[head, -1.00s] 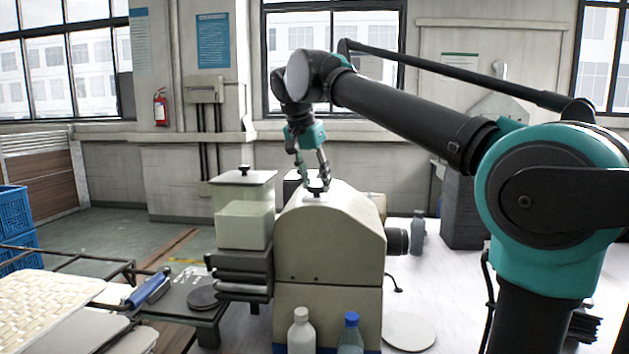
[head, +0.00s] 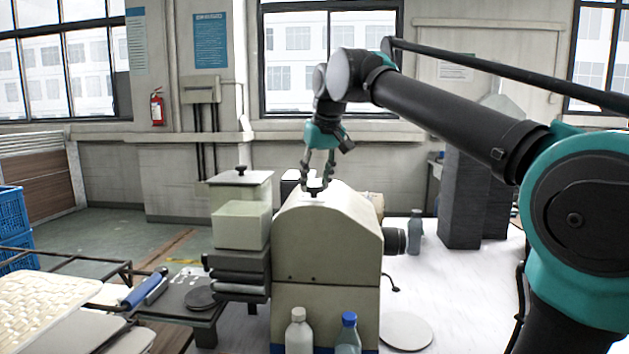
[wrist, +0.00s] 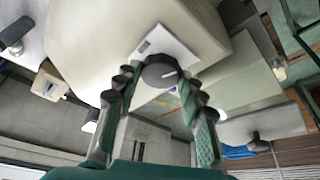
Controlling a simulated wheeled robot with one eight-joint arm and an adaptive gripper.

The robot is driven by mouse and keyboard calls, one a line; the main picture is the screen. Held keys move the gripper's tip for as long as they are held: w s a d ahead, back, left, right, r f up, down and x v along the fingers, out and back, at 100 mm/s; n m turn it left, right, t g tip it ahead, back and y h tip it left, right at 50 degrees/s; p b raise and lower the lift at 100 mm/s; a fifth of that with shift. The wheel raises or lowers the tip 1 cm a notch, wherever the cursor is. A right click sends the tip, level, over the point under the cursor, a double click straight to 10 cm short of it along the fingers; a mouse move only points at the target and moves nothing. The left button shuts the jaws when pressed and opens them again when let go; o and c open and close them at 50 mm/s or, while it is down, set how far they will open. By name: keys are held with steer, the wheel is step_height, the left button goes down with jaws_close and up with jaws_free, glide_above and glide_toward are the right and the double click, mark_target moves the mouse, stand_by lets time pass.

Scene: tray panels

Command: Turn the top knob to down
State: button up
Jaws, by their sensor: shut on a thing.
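The top knob (head: 315,187) is a small dark knob on the domed top of a cream machine housing (head: 327,240). My gripper (head: 317,181) comes down from above and is shut on the knob, one finger on each side. In the wrist view the fingertips of my gripper (wrist: 155,85) flank the knob, partly covering its edges.
A cream box with another dark knob (head: 241,169) stands left of the housing. A pale green block (head: 242,226) sits on dark stacked parts beside it. A white bottle (head: 298,332) and a blue-capped bottle (head: 348,334) stand in front.

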steer(key=n, duration=0.2)
steer(key=n+g+y, duration=0.1)
steer(key=n, duration=0.2)
steer(key=shift+w+d+n+y, duration=0.2)
steer(key=shift+n+y, duration=0.1)
steer(key=n+g, duration=0.1)
steer(key=n, duration=0.1)
steer(key=n+g, duration=0.1)
steer(key=n, duration=0.2)
steer(key=shift+w+n+y, duration=0.15)
steer(key=shift+n+y, duration=0.15)
steer(key=shift+y, duration=0.1)
steer(key=n+g, duration=0.1)
steer(key=n, duration=0.1)
steer(key=n+g, duration=0.1)
steer(key=n, duration=0.2)
steer(key=shift+w+g, duration=0.2)
steer(key=shift+g, duration=0.1)
steer(key=shift+w+n+g+h, duration=0.1)
steer(key=shift+n+g+h, duration=0.25)
steer(key=shift+n, duration=0.85)
steer(key=shift+n+g+h, duration=0.35)
steer(key=shift+n, duration=0.85)
steer(key=o, duration=1.2)
steer(key=shift+c, duration=0.2)
steer(key=shift+r, duration=0.1)
